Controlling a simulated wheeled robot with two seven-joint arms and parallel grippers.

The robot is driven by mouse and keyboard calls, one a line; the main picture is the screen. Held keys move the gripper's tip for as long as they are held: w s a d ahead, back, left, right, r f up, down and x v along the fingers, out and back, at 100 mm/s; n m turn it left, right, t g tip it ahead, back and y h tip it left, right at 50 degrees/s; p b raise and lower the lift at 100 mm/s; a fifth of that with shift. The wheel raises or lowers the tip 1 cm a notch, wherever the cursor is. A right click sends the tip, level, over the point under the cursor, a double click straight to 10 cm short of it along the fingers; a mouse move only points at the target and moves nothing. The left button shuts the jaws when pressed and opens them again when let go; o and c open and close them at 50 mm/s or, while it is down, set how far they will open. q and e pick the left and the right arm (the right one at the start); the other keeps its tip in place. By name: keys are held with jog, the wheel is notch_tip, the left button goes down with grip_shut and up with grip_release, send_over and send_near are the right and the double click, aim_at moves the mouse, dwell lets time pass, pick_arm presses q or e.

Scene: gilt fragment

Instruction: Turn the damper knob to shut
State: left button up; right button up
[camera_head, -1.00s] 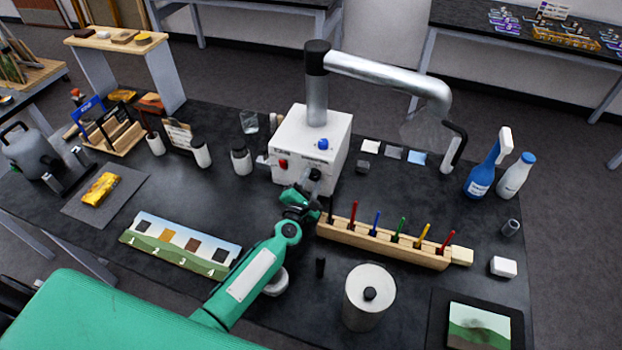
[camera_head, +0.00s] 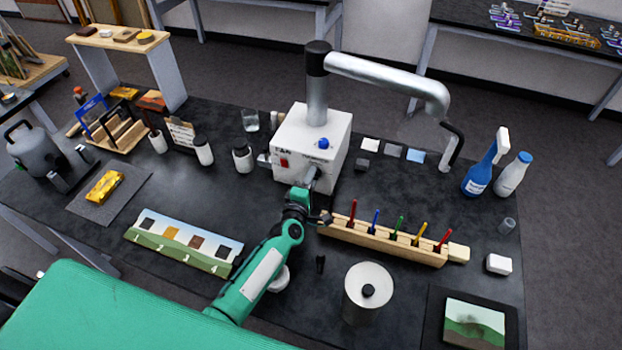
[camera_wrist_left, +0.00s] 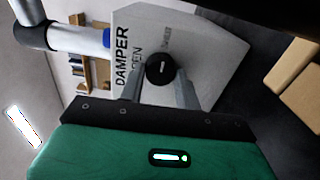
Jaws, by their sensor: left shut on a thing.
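The damper knob (camera_wrist_left: 160,69) is a round black knob with a short pale mark, on the face of a white box (camera_head: 322,130). The words DAMPER and OPEN, partly covered, are printed beside it in the wrist view. My left gripper (camera_wrist_left: 160,84) has one finger on each side of the knob and is shut on it. In the head view my left gripper (camera_head: 311,181) reaches the front of the box and hides the knob. My right gripper is not in view.
A wooden rack (camera_head: 380,239) with several coloured sticks stands close to the right of my left wrist. A metal canister (camera_head: 368,308) and a picture strip (camera_head: 183,243) lie nearer. A metal duct (camera_head: 385,75) rises from the box.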

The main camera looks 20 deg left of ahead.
pick_arm(q)
jog(key=shift+m, duration=0.3)
jog(key=o, duration=1)
jog(key=shift+s, duration=0.1)
jog(key=s+b, duration=0.1)
jog(key=s, duration=0.6)
jog(key=s+b, duration=0.2)
jog(key=s, duration=0.4)
jog(key=shift+s+a, duration=0.2)
jog(key=shift+s, duration=0.15)
